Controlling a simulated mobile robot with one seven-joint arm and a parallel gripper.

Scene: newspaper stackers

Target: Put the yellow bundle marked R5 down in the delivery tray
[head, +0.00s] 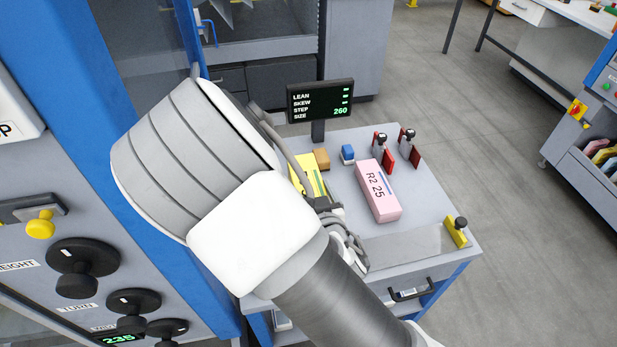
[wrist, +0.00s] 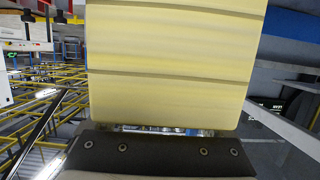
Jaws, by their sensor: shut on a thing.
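The yellow bundle (head: 308,176) shows in the head view just beyond my gripper, partly hidden by my arm. Its R5 mark cannot be read. In the wrist view the yellow bundle (wrist: 175,65) fills the middle, with a dark jaw pad (wrist: 160,155) along its lower edge. My gripper (head: 322,202) is shut on this bundle, over the left part of a grey worktop. I cannot tell whether the bundle touches the worktop. I cannot tell which surface is the delivery tray.
A display (head: 320,101) stands behind. A blue-framed machine is close left.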

